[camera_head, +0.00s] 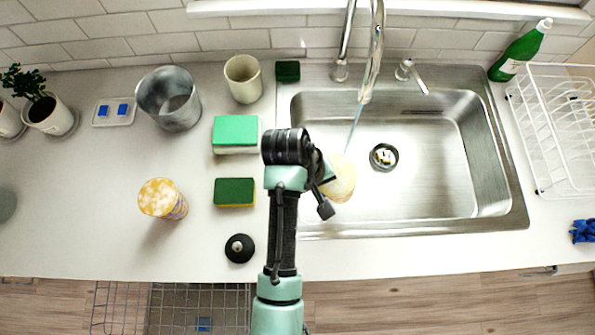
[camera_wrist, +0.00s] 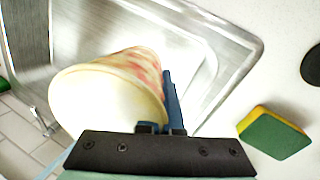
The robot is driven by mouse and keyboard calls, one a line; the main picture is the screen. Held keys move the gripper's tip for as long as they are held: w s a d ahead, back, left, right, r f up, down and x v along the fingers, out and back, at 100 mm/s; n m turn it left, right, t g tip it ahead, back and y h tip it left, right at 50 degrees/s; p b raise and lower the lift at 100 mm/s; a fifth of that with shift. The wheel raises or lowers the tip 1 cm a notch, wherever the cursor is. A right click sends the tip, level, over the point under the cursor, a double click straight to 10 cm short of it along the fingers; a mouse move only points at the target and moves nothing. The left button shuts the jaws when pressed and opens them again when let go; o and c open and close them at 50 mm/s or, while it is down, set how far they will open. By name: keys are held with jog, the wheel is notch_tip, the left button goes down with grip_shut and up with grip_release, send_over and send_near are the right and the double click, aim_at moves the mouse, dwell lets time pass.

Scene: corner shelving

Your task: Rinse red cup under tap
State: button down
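The red cup (camera_wrist: 110,90), cream with a red pattern on its wall, is close in front of my gripper (camera_wrist: 168,85) in the wrist view. One blue finger lies against its right side; the other finger is hidden by the cup. In the head view the cup (camera_head: 342,178) is over the left part of the sink (camera_head: 470,205), partly hidden by my gripper (camera_head: 326,186), which appears shut on it. The tap (camera_head: 374,50) arches over the sink. A thin bluish stream (camera_head: 355,128) runs from its spout down to about the cup's upper edge.
Left of the sink are sponges (camera_head: 236,130), a black round lid (camera_head: 239,248), a patterned cup (camera_head: 162,199), a metal pot (camera_head: 168,98) and a beige cup (camera_head: 243,78). A white dish rack (camera_head: 545,130) and a green bottle (camera_head: 521,50) are right. The basin's right side is clear.

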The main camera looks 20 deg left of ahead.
aim_at(332, 160)
jog(key=s+a+r+n+t+p, duration=0.1)
jog(key=s+a+n+t+p, duration=0.15)
jog(key=a+n+t, duration=0.45)
jog(key=w+d+f+n+g+b, duration=0.2)
jog(key=w+d+b, duration=0.4)
jog(key=w, duration=0.6)
jog(key=shift+w+d+f+n+y+b, duration=0.3)
jog(key=shift+d+f+b, duration=0.1)
jog(key=shift+d, duration=0.85)
jog(key=shift+s+d, duration=0.1)
jog(key=shift+s+d+p, duration=0.25)
jog(key=shift+d+p, duration=0.15)
jog(key=shift+p, duration=0.15)
jog(key=shift+w+a, duration=0.3)
jog(key=shift+a, duration=0.25)
